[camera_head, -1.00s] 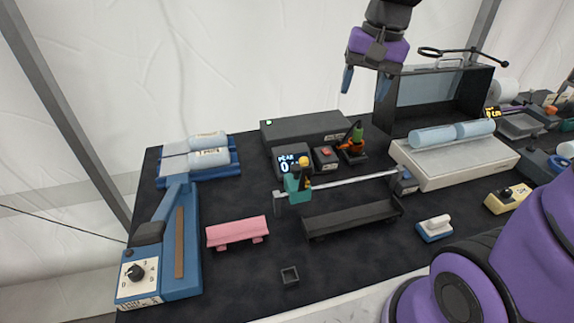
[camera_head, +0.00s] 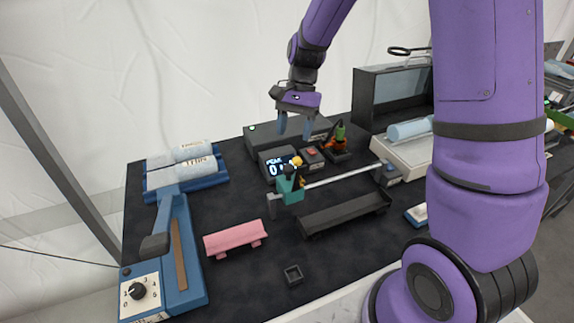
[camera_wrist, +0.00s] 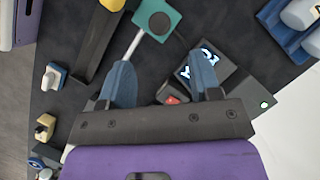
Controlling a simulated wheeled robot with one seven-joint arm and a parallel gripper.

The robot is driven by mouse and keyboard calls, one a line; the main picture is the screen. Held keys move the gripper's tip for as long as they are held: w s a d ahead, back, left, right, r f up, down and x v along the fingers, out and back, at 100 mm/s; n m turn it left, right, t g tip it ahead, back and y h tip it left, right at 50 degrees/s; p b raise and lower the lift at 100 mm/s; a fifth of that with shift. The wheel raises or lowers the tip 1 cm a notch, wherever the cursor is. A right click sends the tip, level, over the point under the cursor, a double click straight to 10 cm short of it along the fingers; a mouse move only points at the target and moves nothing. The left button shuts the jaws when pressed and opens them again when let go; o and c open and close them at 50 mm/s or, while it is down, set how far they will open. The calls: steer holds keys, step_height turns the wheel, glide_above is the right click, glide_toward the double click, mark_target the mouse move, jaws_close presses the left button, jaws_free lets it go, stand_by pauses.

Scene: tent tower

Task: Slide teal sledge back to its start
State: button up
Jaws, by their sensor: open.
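My gripper (camera_head: 294,126) hangs above the table, over the area behind the sledge, fingers pointing down. The fingers are apart with nothing between them, and do not touch the sledge. In the wrist view my gripper (camera_wrist: 162,64) spans dark table and part of the rail.
A display box (camera_head: 277,165) and a red-button box (camera_head: 309,157) stand behind the sledge. A green-and-orange tool (camera_head: 340,138) stands right of them. A dark trough (camera_head: 343,213) lies in front of the rail, a pink bench (camera_head: 235,238) to its left. A blue lever device (camera_head: 184,255) stands at far left.

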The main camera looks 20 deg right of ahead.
mark_target(289, 167)
steer(key=x, duration=0.9)
steer(key=shift+s+a+f, duration=0.1)
steer(key=shift+f, duration=0.15)
steer(key=shift+c, duration=0.5)
jaws_close()
